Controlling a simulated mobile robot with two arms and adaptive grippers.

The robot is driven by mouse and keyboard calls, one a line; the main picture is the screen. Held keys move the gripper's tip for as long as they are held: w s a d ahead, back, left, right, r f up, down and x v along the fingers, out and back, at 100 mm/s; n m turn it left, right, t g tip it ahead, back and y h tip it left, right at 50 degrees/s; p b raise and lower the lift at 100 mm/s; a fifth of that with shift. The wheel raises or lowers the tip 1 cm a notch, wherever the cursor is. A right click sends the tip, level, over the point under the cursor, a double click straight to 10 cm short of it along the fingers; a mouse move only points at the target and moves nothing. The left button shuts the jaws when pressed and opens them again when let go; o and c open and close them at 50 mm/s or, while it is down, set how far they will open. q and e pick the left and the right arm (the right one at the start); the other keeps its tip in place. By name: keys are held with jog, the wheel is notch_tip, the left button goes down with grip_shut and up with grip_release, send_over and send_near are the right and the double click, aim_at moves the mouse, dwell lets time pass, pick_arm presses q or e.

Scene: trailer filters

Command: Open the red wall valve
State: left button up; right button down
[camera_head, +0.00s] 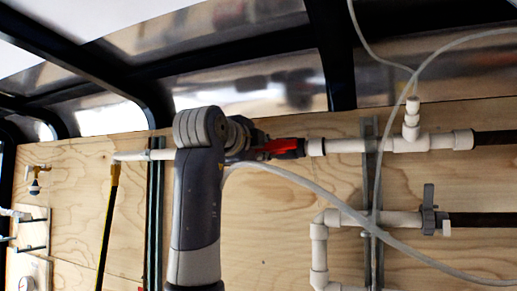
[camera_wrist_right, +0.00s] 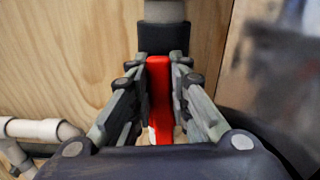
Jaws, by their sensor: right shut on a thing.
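The red wall valve handle (camera_head: 281,146) sits on a horizontal white pipe on the plywood wall in the head view, and lies roughly along that pipe. In the right wrist view the red handle (camera_wrist_right: 159,92) is between the two fingers of my right gripper (camera_wrist_right: 160,95), which is shut on it. A dark fitting (camera_wrist_right: 163,38) of the pipe is just beyond the fingertips. In the head view my right arm hides most of the gripper and the part of the pipe left of the handle. My left gripper is not in view.
A grey hose (camera_head: 320,188) loops across the wall below the valve. A metal strut (camera_head: 370,160) and a lower white pipe with a grey valve (camera_head: 429,210) stand to the right. A yellow and black hose (camera_head: 108,215) hangs at left. Dark frame bars run overhead.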

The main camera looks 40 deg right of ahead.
jog(key=shift+r+m, duration=0.2)
jog(key=shift+m, duration=0.4)
jog(key=c, duration=1.5)
grip_release()
jog(key=shift+a, duration=0.15)
jog(key=v, duration=1.1)
jog(key=shift+s+a, duration=0.25)
jog(key=shift+w, duration=0.1)
